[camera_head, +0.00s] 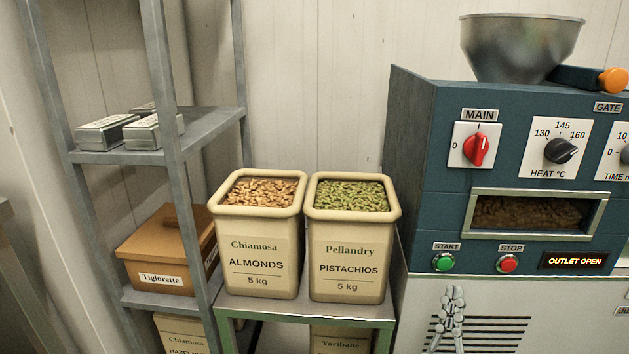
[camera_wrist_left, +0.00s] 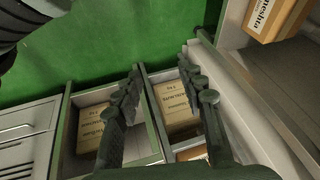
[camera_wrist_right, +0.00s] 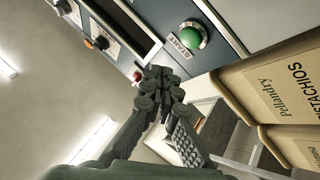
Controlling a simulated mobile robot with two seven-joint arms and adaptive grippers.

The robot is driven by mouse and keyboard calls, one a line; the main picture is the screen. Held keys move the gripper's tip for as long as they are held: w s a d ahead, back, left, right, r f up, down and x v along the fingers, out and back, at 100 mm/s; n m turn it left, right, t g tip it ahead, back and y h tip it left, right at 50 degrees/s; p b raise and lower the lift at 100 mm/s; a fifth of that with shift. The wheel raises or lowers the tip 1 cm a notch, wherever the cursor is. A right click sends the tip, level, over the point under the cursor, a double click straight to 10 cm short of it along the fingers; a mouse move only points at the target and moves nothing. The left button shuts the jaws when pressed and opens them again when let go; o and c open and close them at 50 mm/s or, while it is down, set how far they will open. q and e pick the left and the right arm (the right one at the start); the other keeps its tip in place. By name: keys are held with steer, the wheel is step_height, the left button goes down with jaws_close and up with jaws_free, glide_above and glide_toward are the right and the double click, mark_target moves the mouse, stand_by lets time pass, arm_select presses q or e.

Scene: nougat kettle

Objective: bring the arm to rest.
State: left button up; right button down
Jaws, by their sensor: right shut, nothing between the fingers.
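My right gripper (camera_head: 451,318) is in front of the pale lower panel of the blue machine (camera_head: 428,130), below the green START button (camera_head: 443,262). Its fingers are together and hold nothing. In the right wrist view the closed fingers (camera_wrist_right: 161,80) point toward the machine front, with the START button (camera_wrist_right: 190,37) beyond them, apart from them. My left gripper (camera_wrist_left: 160,66) shows only in the left wrist view.
Tubs of almonds (camera_head: 257,240) and pistachios (camera_head: 350,245) stand on a metal stand left of the machine. A grey shelf rack (camera_head: 190,180) holds metal tins and a brown box (camera_head: 165,250). A metal hopper (camera_head: 520,50) tops the machine. Its display (camera_head: 573,261) reads OUTLET OPEN.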

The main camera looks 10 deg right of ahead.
steer(key=w+a+f+n+g+y+p, duration=0.1)
steer(key=w+a+f+n+g+y, duration=0.15)
steer(key=f+y, duration=0.4)
steer(key=w+a+f+n+g+y, duration=0.2)
steer(key=a+f+n+g+y, duration=0.15)
steer(key=f+y, duration=0.35)
steer(key=s+f+m+g, duration=0.1)
steer(key=s+f+g, duration=0.7)
steer(key=s+f, duration=0.3)
arm_select(q)
step_height(320, 180, down, 13)
steer(key=g, duration=0.1)
steer(key=shift+w+a+p, duration=0.3)
steer(key=shift+w+p, duration=0.15)
arm_select(e)
steer(key=s+d+f+g+h, duration=0.1)
steer(key=s+f+g, duration=0.1)
steer(key=s, duration=0.3)
steer(key=s+d+f+m+g+h, duration=0.1)
steer(key=s+f+g, duration=0.1)
steer(key=s+g, duration=0.2)
steer(key=shift+s+d+m, duration=0.15)
steer(key=shift+s+m, duration=0.15)
steer(key=shift+s, duration=0.75)
arm_select(q)
steer(key=shift+r, duration=0.1)
arm_select(e)
steer(key=shift+f, duration=0.1)
